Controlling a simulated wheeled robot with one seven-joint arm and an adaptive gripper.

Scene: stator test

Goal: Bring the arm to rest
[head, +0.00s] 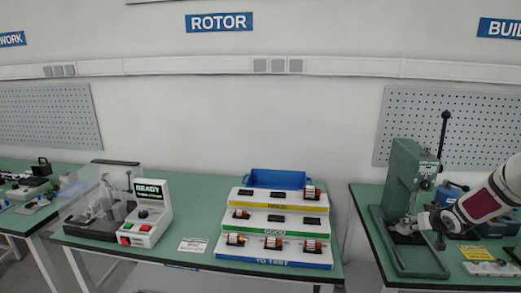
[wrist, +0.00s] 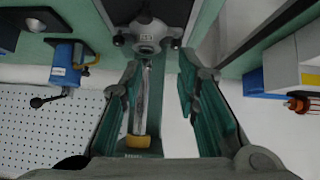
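My gripper (head: 425,222) is at the right in the head view, at the end of my white arm with a dark red band. It is close to the front of the green press (head: 405,165). In the wrist view my gripper (wrist: 160,95) has two green-padded fingers spread apart, with a wide gap between them. A shiny metal shaft with a gold end (wrist: 138,141) shows in or beyond this gap, nearer the left finger. A grey round hub (wrist: 147,36) is at its top. I see nothing clamped. Whether any finger touches the press I cannot tell.
The press stands on the right green table, its black lever (head: 443,125) rising upright. A blue device (wrist: 65,65) is beside it. A stepped rack (head: 275,220) with rotors and a blue tray (head: 275,179) stands on the middle table, beside a tester (head: 146,212). A floor gap separates these tables.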

